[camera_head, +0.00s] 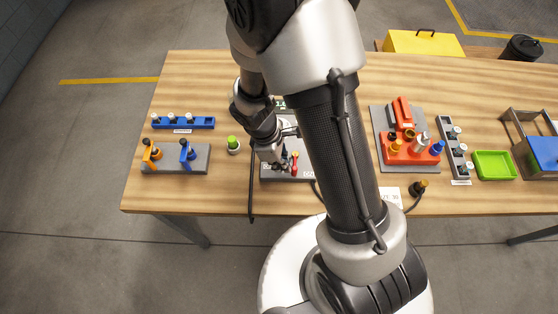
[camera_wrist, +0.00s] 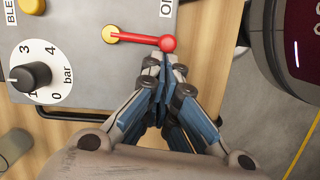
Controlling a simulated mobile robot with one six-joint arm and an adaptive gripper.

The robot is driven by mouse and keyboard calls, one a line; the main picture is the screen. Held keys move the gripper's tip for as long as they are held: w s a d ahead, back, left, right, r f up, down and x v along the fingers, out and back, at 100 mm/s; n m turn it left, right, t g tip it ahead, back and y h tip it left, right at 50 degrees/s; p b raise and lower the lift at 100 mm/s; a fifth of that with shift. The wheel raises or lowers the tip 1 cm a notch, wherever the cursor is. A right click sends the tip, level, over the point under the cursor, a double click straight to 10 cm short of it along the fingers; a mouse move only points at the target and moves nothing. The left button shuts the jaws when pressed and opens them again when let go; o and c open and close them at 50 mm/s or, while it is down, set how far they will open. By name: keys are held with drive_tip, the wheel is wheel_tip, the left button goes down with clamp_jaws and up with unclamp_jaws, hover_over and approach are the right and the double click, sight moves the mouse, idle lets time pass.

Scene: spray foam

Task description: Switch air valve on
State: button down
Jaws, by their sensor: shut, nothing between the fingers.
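The air valve has a red lever (camera_wrist: 140,38) with a round red knob, joined to a yellow pivot on a grey panel (camera_wrist: 80,65). In the wrist view the lever lies across the panel, its knob toward the panel's edge. A partly cut-off label starting with "O" is near the knob. My gripper (camera_wrist: 164,66) is shut and empty, its fingertips right by the knob; I cannot tell whether they touch it. In the head view the red lever (camera_head: 295,161) shows just right of my gripper (camera_head: 281,165). My arm hides part of the panel.
A black dial (camera_wrist: 30,76) with a bar scale sits on the panel. A green-capped bottle (camera_head: 233,145) and a grey stand with orange and blue holders (camera_head: 175,158) are at left. A red fixture (camera_head: 410,149) and green tray (camera_head: 493,165) are at right.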

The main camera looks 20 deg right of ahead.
drive_tip(key=shift+d, duration=0.1)
idle(0.6)
drive_tip(key=p+v, duration=0.9)
drive_tip(key=v, duration=0.1)
idle(0.5)
drive_tip(key=s+d+r+m+t+y+b, duration=0.1)
drive_tip(key=d+r+m+t+b, duration=0.2)
drive_tip(key=r, duration=0.4)
drive_tip(key=s+r+m+b, duration=0.2)
drive_tip(key=r+m+b, duration=0.15)
drive_tip(key=r, duration=0.35)
drive_tip(key=s+r+m+t+y+b, duration=0.1)
drive_tip(key=s+r+m+t+b, duration=0.1)
drive_tip(key=s+r+m, duration=0.3)
drive_tip(key=s+m+b, duration=0.1)
drive_tip(key=s, duration=0.3)
drive_tip(key=shift+s+d+t+y, duration=0.2)
drive_tip(key=shift+t+y, duration=0.1)
drive_tip(key=shift+t, duration=0.1)
